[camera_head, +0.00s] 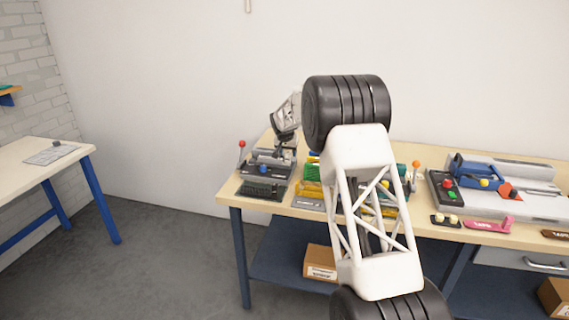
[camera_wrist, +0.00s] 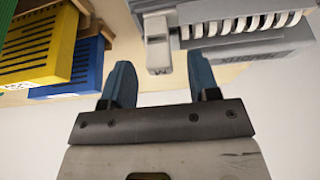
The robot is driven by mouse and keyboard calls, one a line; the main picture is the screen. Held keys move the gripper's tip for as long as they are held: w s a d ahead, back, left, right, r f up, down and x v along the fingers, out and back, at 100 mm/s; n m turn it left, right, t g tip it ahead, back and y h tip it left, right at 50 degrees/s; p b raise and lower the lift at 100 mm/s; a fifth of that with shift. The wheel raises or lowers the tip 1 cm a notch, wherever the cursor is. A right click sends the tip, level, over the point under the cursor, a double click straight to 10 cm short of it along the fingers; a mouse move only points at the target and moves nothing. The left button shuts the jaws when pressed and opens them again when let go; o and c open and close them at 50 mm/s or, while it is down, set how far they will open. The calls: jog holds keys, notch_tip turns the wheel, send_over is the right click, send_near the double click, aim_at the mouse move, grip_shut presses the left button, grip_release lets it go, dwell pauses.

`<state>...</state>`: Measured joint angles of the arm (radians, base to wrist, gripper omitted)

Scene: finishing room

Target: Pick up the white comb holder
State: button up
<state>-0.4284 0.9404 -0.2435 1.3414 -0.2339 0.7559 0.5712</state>
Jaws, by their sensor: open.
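In the wrist view, a pale grey-white holder (camera_wrist: 240,38) with a row of white comb rings lies at the upper right; I take it for the white comb holder. Its narrow pale end block (camera_wrist: 157,45) lies in the gap between my fingers, just beyond the tips. My gripper (camera_wrist: 162,80) is open and empty, its two blue-grey fingers apart. In the head view, my gripper (camera_head: 285,140) is over the left part of the workbench (camera_head: 228,190). I cannot pick out the comb holder there; my arm covers part of the bench.
Yellow (camera_wrist: 45,45) and blue (camera_wrist: 85,75) slotted holders stand left of my fingers in the wrist view. A machine (camera_head: 265,168) with a red-knobbed lever stands at the bench's left end. A blue-and-grey machine (camera_head: 500,180) and a pink stapler (camera_head: 488,224) are at the right.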

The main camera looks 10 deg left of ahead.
jog(key=shift+x, duration=0.85)
jog(key=c, duration=1)
jog(key=shift+r, duration=0.2)
jog(key=shift+s+r, duration=0.15)
jog(key=shift+r, duration=1.55)
jog(key=shift+s+d+r, duration=0.25)
jog(key=shift+s+d, duration=0.8)
jog(key=shift+s, duration=1.35)
jog(key=shift+s+d+r, duration=0.2)
jog(key=shift+s+d, duration=0.8)
jog(key=shift+s, duration=1.4)
jog(key=shift+s+d+r, duration=0.25)
jog(key=shift+s+d, duration=0.8)
jog(key=shift+s, duration=1.4)
